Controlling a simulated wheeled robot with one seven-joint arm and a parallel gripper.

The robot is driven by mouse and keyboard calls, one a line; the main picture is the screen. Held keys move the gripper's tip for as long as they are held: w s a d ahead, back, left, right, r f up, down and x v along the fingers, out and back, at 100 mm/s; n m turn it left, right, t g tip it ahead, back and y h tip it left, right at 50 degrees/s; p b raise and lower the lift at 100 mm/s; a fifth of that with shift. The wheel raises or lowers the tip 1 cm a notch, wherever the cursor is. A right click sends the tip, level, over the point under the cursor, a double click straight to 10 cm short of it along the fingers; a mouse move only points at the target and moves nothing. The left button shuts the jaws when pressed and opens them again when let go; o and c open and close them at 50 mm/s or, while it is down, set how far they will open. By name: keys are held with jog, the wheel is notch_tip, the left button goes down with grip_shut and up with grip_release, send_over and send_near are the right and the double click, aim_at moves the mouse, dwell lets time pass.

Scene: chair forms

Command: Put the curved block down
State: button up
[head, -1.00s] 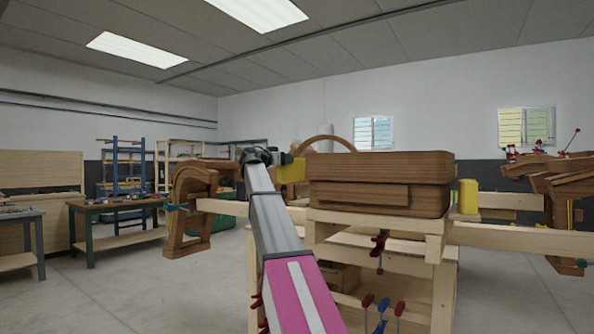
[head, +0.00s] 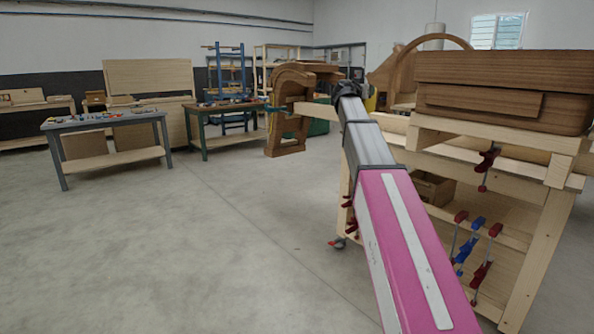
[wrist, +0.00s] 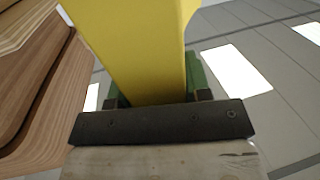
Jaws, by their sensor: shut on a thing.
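My gripper (wrist: 152,88) is shut on a yellow block in the wrist view, with green finger parts on both sides of it. The yellow block (wrist: 138,45) fills the upper middle, and its right edge looks slightly curved near the top. Its far end is cut off by the frame. In the head view only a small yellow patch (head: 370,102) shows behind the dark wrist of my arm, beside the wooden form. The fingers are hidden there. I cannot tell whether the block touches anything else.
A brown layered wooden form (head: 490,72) lies on a pale timber stand (head: 545,215) at right, with clamps (head: 470,240) on its lower frame. It shows close at left in the wrist view. Workbenches (head: 105,118) stand behind. The floor (head: 180,250) at left is clear.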

jog(key=s+a+f+n+t+y, duration=0.1)
jog(key=s+a+f+n+y, duration=0.1)
jog(key=f, duration=0.4)
jog(key=s+a+f+n+t+y, duration=0.1)
jog(key=s+a+f+n+y, duration=0.2)
jog(key=f, duration=0.4)
jog(key=s+a+f+n+t+y, duration=0.2)
jog(key=s+a+f+n+y, duration=0.1)
jog(key=f+y, duration=0.3)
jog(key=shift+s+a+f+y, duration=0.3)
jog(key=shift+s+a+f, duration=0.25)
jog(key=shift+s, duration=0.25)
